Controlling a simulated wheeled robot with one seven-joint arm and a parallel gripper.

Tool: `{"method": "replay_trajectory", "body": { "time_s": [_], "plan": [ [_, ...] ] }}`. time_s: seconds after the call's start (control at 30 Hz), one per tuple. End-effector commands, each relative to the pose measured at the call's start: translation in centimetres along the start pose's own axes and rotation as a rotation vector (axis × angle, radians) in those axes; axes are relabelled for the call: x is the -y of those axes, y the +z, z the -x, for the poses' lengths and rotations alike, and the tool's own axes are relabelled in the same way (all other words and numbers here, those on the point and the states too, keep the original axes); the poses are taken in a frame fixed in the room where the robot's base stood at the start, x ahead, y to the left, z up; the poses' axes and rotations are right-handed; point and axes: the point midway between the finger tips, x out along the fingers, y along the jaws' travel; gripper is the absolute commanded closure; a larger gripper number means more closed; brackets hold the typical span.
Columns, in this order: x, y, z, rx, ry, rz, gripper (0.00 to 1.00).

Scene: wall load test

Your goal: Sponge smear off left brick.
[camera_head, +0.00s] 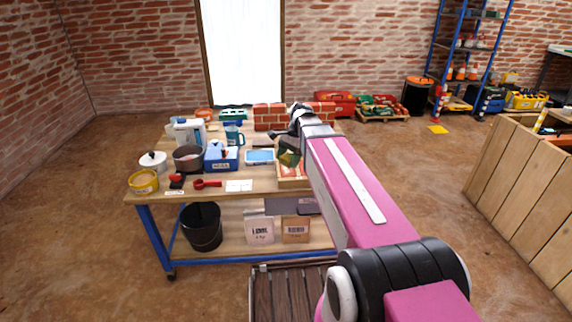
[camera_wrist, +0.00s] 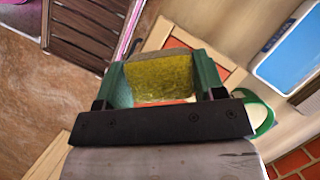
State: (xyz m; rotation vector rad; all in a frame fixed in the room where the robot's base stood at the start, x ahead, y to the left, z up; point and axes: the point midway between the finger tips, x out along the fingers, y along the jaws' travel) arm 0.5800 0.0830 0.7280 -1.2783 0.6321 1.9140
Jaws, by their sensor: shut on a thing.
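My gripper (camera_wrist: 160,88) is shut on a yellow sponge (camera_wrist: 160,75), which sits between its two green fingers in the wrist view. The sponge also shows small and dark yellow-green in the head view (camera_head: 288,158). Under it is a light wooden tray (camera_wrist: 215,66) with an orange-red surface (camera_wrist: 176,44), partly hidden by the sponge; I cannot tell if they touch. In the head view a red brick wall piece (camera_head: 269,117) stands at the back of the workbench, and a second brick part (camera_head: 325,108) shows behind my arm. I cannot make out a smear.
The workbench (camera_head: 222,205) carries a blue box (camera_head: 221,158), a dark pot (camera_head: 188,158), a yellow tub (camera_head: 143,182), a red scoop (camera_head: 207,184) and a blue-screened tablet (camera_head: 261,156). A black bucket (camera_head: 201,227) stands on its lower shelf. Open floor lies to the right.

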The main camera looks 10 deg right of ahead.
Motion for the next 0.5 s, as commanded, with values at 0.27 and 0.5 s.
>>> {"method": "replay_trajectory", "body": {
  "time_s": [0.27,0.5],
  "plan": [
    [-0.5,0.5,2.3,0.000,0.000,0.001,0.59],
    [-0.6,0.6,2.7,0.000,0.001,0.002,0.59]
  ]
}}
